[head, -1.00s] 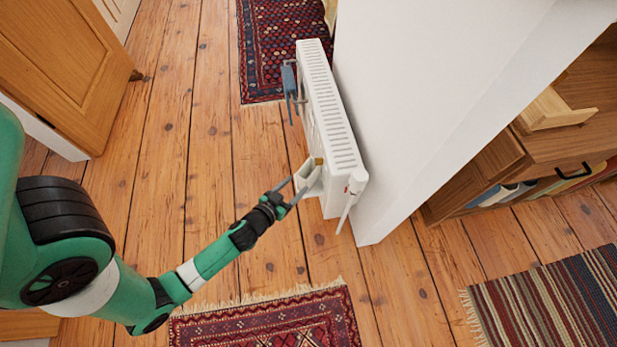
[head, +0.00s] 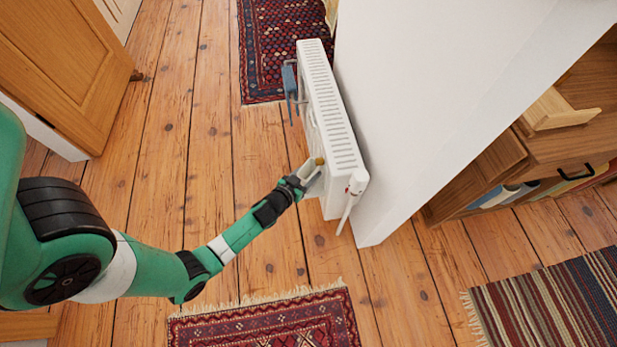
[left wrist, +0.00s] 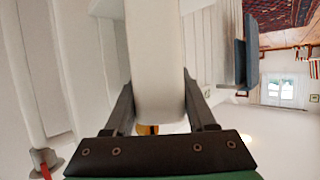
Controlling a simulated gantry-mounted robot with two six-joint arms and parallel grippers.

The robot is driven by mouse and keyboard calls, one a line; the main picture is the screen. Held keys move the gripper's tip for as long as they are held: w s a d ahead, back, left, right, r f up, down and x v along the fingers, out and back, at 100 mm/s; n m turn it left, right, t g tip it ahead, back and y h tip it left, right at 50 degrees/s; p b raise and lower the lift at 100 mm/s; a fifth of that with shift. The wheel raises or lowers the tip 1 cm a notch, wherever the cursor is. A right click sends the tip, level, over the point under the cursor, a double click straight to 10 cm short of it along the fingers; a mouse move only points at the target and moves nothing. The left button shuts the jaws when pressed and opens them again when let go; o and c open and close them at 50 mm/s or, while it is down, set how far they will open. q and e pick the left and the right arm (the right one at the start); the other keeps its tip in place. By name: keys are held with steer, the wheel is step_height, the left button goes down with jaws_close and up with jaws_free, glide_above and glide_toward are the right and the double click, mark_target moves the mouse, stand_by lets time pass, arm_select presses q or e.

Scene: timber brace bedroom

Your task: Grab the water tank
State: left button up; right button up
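The water tank (head: 313,168) is a small white container with a brownish-yellow cap, at the near end of the white radiator (head: 333,115). In the left wrist view the tank (left wrist: 156,60) stands between my fingers, with its yellow cap (left wrist: 147,129) close to the gripper body. My left gripper (head: 308,177) reaches the tank from the lower left. Its fingers (left wrist: 158,88) are spread, one on each side of the tank. I cannot tell whether they touch it. The tank's far side is hidden. My right gripper is not in view.
A white wall (head: 420,90) rises behind. The wooden floor (head: 200,150) to the left is clear.

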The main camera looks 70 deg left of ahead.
arm_select(q)
jaws_close()
steer(key=shift+w+r, duration=0.1)
steer(key=shift+r+p, duration=0.75)
steer(key=shift+r, duration=0.05)
steer(key=s+d+b, duration=0.4)
steer(key=s+d, duration=0.6)
steer(key=s, duration=0.5)
steer(key=shift+b, duration=0.4)
